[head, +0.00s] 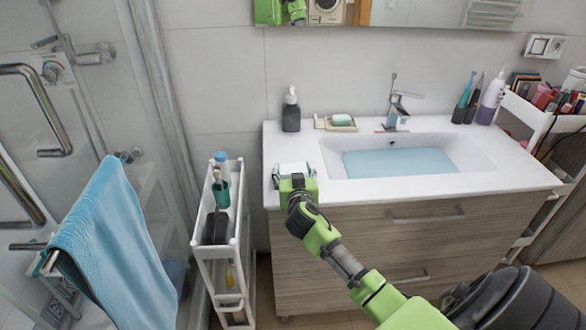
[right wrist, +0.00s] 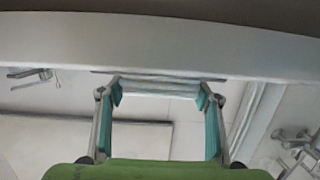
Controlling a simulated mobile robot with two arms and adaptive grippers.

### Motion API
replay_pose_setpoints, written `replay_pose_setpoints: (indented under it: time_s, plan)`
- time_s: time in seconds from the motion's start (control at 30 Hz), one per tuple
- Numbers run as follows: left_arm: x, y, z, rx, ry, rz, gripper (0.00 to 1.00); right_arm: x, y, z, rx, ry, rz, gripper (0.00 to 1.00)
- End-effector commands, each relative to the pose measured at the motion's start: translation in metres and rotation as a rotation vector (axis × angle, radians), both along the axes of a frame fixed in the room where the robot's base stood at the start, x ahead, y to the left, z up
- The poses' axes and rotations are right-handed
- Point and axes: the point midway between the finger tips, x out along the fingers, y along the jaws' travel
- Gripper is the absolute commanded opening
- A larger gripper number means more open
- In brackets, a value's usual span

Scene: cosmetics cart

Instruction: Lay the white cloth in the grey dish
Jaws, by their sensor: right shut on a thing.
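My right gripper (head: 296,175) is at the front left corner of the white counter, left of the basin. It is shut on the folded white cloth (head: 294,168), which spans between its two fingers in the right wrist view (right wrist: 160,89). A thin grey edge, seemingly the grey dish (right wrist: 157,75), shows right by the cloth, between it and the counter. The rest of the dish is hidden, and I cannot tell whether the cloth touches it. My left gripper is not in view.
A dark soap bottle (head: 291,112) and a soap dish with green soap (head: 341,120) stand behind on the counter (head: 470,180). The basin (head: 397,160) lies to the right. A narrow white cart (head: 222,255) and a blue towel (head: 115,250) are left.

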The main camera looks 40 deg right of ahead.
Motion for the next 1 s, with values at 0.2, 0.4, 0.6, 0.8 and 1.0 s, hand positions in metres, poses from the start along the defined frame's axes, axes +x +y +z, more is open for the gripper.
replay_pose_setpoints:
  time_s: [0.2,0.4,0.6,0.8,1.0]
  plan:
    - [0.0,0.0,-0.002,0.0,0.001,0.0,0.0,0.0,0.0,-0.001,0.0,-0.001,0.0,0.32]
    - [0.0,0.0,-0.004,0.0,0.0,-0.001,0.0,0.0,0.0,-0.003,0.001,-0.001,0.0,0.75]
    - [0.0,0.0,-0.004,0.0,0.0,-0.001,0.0,0.0,0.0,-0.003,0.001,-0.001,0.0,0.75]
    - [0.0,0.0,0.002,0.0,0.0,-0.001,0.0,0.0,0.0,0.003,-0.001,-0.001,0.0,0.75]
    - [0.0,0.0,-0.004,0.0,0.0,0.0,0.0,-0.023,0.015,0.004,0.004,0.0,0.0,0.75]
